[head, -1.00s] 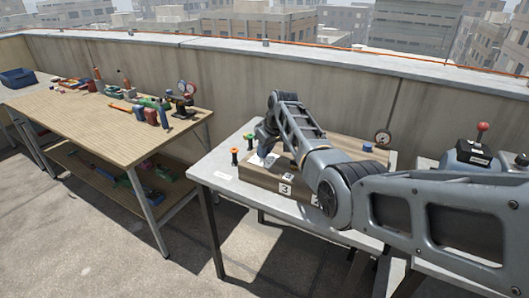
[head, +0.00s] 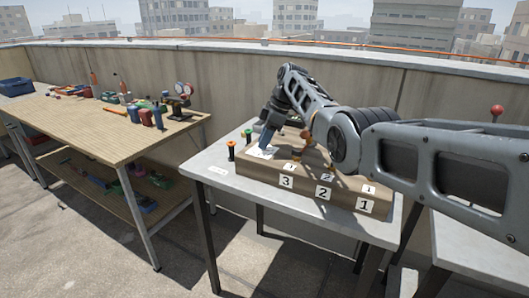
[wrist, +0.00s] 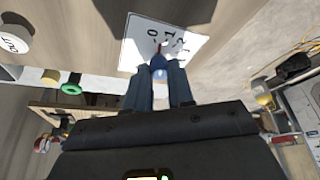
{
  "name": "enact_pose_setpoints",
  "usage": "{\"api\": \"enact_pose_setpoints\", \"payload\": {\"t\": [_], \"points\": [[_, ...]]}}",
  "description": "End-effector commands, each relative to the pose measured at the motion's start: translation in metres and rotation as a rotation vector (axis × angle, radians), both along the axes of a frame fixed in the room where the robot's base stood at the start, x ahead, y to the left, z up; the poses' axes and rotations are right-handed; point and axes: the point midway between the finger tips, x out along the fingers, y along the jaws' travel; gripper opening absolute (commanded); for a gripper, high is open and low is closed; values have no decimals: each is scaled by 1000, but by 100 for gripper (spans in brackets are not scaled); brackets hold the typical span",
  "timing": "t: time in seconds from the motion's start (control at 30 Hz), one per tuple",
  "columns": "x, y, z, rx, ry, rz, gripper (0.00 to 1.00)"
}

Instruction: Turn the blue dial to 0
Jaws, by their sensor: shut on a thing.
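The blue dial (wrist: 158,66) shows in the wrist view between the tips of my gripper (wrist: 160,80). It sits on a white plate (wrist: 190,44) with black numbers and marks, one of which looks like a 0. A small dark red mark shows at the dial's front; its exact reading is too small to tell. In the head view my gripper (head: 265,143) reaches down to the white plate (head: 262,153) on the left end of a brown box (head: 245,170). The fingers are shut on the dial and hide it there.
The box stands on a grey table (head: 215,165), with labels 3, 2 and 1 on its front. A wooden workbench (head: 100,130) with tools is farther left. A parapet runs behind.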

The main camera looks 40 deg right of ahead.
Motion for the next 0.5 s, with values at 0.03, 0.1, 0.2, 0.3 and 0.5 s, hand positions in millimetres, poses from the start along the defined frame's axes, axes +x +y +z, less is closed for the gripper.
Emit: {"api": "enact_pose_setpoints", "payload": {"t": [0.03, 0.1, 0.2, 0.3, 0.5], "points": [[1, -1, -7, -1, -2, 28, 0], [1, -1, -7, -2, -1, 70, 0], [1, -1, -6, -2, -1, 122, 0], [1, -1, -5, -2, -1, 166, 0], [1, -1, -3, -1, 1, 227, 0]]}}
